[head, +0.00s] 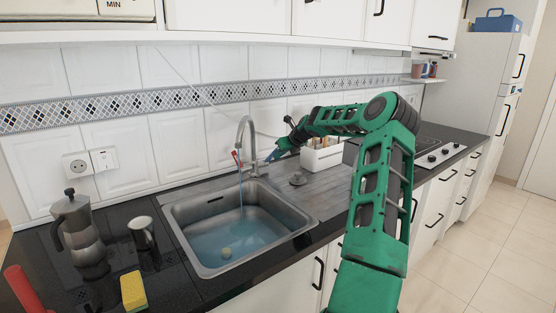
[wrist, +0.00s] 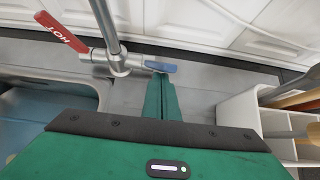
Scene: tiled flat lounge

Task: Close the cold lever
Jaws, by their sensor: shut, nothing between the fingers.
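The cold lever (wrist: 160,67) is blue and sticks out to the right from the tap's base in the wrist view. It also shows in the head view (head: 273,156), partly hard to make out beside my gripper. My gripper (wrist: 160,82) is shut and empty, with its fingertips right at the blue lever; I cannot tell whether they touch it. The red hot lever (wrist: 61,33), marked HOT, points up and left on the tap's other side. The grey tap (head: 243,132) arches over the sink, and a thin stream of water (head: 241,194) runs from it.
The metal sink (head: 178,233) holds water and a small yellowish object (head: 227,253). A white utensil box (head: 322,159) stands right of the tap. The tiled wall is close behind.

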